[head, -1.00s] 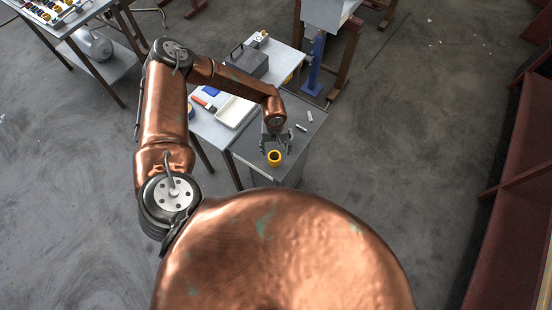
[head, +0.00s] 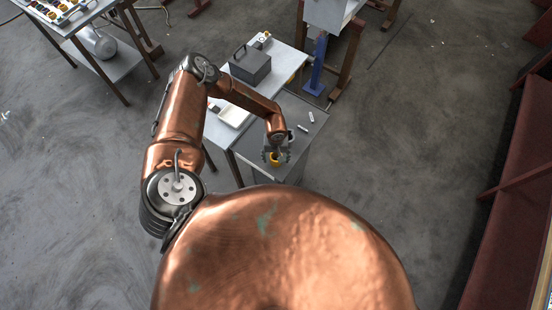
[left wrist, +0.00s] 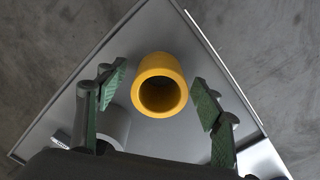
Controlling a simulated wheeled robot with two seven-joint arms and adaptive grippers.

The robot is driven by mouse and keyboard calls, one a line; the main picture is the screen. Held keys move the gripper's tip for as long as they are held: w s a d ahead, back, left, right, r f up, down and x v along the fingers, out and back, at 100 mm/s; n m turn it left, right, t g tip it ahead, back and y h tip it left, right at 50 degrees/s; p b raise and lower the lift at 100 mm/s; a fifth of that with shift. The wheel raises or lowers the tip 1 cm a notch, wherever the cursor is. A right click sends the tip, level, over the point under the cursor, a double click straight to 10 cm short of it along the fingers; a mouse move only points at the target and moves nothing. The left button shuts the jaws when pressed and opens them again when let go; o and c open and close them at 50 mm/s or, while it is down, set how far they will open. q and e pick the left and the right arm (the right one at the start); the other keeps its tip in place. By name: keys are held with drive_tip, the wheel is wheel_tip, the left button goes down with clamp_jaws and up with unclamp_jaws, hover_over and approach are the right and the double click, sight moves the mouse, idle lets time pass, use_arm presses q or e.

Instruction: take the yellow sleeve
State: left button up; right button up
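The yellow sleeve (head: 274,160) stands upright on the grey table top (head: 298,106), near its front edge. In the left wrist view the sleeve (left wrist: 161,86) shows its open round end, between and slightly beyond the fingertips. My left gripper (head: 275,155) is above and around the sleeve in the head view. In the left wrist view its green-padded fingers (left wrist: 160,93) are spread, with a gap on each side of the sleeve. My right gripper is not in view.
A grey cylinder (left wrist: 113,124) stands close by the left finger in the wrist view. Two small light pieces (head: 311,117) lie farther back on the table. A white tray (head: 234,112) and a dark grey box (head: 250,65) are on the adjoining table.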

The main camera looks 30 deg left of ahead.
use_arm(q)
drive_tip(key=c, duration=1.2)
drive_tip(key=shift+o, duration=0.2)
drive_tip(key=shift+r, duration=0.15)
